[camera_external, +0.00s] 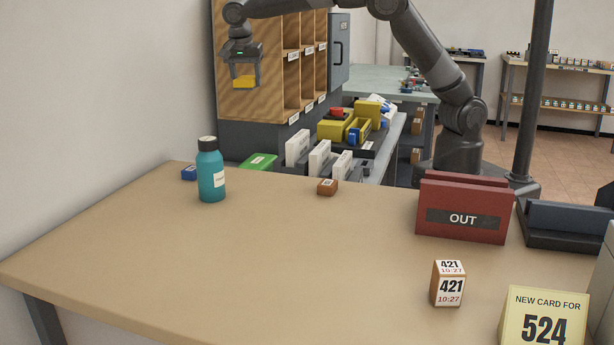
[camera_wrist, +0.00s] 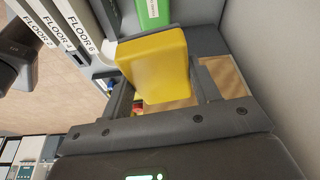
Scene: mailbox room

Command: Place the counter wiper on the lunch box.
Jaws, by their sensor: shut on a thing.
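My gripper (camera_external: 244,80) is shut on a yellow block, the counter wiper (camera_external: 244,82), and holds it in the air in front of the wooden pigeonhole cabinet. In the wrist view the wiper (camera_wrist: 155,65) sits between the two fingers and hides what is directly behind it. A green box with a white label, which looks like the lunch box (camera_external: 258,161), lies low behind the desk's far edge, below my gripper and slightly right in the external view. Its green top also shows in the wrist view (camera_wrist: 153,12), apart from the wiper.
White floor-labelled binders (camera_external: 297,148) stand right of the green box. Yellow bins (camera_external: 338,126) are behind them. A teal bottle (camera_external: 211,172) and a small blue box (camera_external: 189,173) stand on the desk (camera_external: 250,260). The pigeonhole cabinet (camera_external: 264,50) rises close behind my gripper.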

